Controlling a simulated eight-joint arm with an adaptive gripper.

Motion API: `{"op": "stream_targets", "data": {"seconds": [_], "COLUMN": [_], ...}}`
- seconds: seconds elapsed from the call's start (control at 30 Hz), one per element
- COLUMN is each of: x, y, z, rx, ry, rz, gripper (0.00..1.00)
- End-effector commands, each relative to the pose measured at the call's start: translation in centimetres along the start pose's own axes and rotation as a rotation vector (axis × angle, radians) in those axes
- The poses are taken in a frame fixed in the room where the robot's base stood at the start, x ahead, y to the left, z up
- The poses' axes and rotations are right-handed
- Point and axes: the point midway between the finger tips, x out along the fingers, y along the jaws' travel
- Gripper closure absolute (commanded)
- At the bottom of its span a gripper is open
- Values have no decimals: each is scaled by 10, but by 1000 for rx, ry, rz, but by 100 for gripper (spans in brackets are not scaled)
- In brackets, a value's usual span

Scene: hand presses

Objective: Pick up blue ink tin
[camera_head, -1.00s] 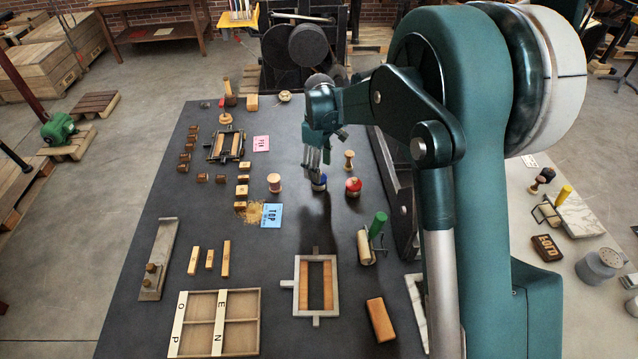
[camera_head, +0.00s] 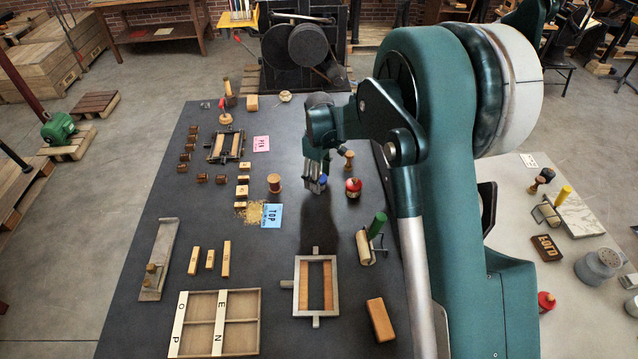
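The small blue ink tin (camera_head: 323,181) stands on the dark table near its middle. Part of it is hidden behind my gripper's fingers. My gripper (camera_head: 314,184) points down with its fingertips at the tin's left and front side in the picture, low over the table. The fingers overlap the tin. I cannot tell whether they touch it, stand around it or only beside it, nor how far apart they are.
A red tin (camera_head: 353,187) stands close to the right, and a wooden spool (camera_head: 274,183) to the left. A wooden stamp (camera_head: 349,159) is behind on the right. A blue card (camera_head: 271,216) lies front left. The table in front is clear down to a framed block (camera_head: 316,285).

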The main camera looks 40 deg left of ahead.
Motion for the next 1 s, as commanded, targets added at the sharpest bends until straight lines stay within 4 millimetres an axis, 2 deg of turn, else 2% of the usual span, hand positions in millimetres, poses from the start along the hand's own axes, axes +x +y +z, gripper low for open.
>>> {"op": "stream_targets", "data": {"seconds": [0.2, 0.73, 1.0], "x": [13, 13, 13], "y": [0, 0, 0], "z": [0, 0, 0], "rx": [0, 0, 0], "ry": [0, 0, 0], "rz": [0, 0, 0], "gripper": [50, 50, 84]}}
